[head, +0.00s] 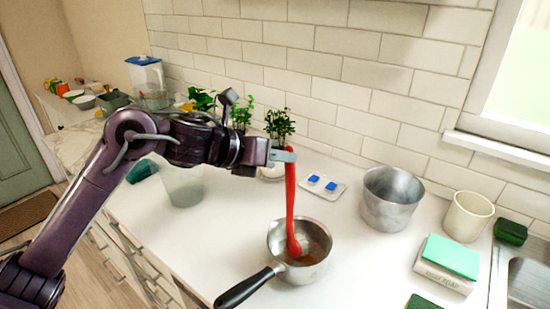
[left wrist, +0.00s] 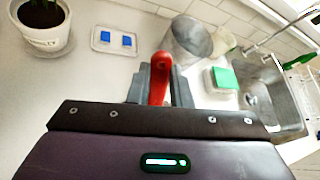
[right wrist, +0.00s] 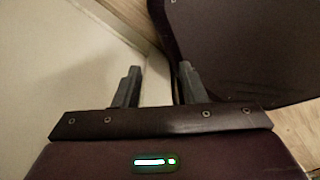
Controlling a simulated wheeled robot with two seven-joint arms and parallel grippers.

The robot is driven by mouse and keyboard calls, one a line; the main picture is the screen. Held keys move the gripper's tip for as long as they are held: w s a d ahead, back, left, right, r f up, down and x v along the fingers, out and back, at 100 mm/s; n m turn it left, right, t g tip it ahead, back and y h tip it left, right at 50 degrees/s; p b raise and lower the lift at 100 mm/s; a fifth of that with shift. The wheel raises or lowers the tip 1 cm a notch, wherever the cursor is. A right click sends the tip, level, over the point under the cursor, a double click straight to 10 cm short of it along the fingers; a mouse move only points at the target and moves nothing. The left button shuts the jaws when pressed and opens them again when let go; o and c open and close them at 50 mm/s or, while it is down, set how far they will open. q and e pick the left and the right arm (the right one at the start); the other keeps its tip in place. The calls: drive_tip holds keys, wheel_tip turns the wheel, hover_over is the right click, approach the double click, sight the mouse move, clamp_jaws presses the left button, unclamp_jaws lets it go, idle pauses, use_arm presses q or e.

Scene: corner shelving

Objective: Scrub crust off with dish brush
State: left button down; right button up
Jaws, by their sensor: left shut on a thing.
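My left gripper (head: 283,156) is shut on the top of the red dish brush (head: 290,200). The red handle also shows between the fingers in the left wrist view (left wrist: 160,78). The brush hangs nearly upright, with its head down inside a metal saucepan (head: 318,262). The pan has a black handle pointing to the lower left and brownish matter on its inside floor. I cannot tell whether the bristles touch the pan floor. My right gripper (right wrist: 155,88) is open and empty in the right wrist view; it is not in the head view.
A tray with two blue tablets (head: 320,187) and potted plants (head: 280,125) are behind. A translucent container (head: 183,187) stands left.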

use_arm(q)
drive_tip(key=shift+w+d, duration=1.05)
drive_tip(key=shift+w, duration=0.3)
drive_tip(key=shift+s+a+b, duration=1.2)
drive_tip(key=shift+s+a, duration=0.15)
drive_tip(key=shift+s, duration=1.5)
drive_tip(key=shift+w+d, duration=1)
drive_tip(key=shift+w, duration=0.35)
drive_tip(key=shift+w+d, duration=1)
drive_tip(key=shift+w, duration=0.3)
drive_tip(key=shift+p, duration=0.3)
wheel_tip(320, 180, up, 7)
drive_tip(key=p, duration=0.5)
hover_over(292, 150)
drive_tip(key=shift+w+d, duration=0.4)
drive_tip(key=shift+d, duration=0.05)
drive_tip(key=shift+f, duration=0.1)
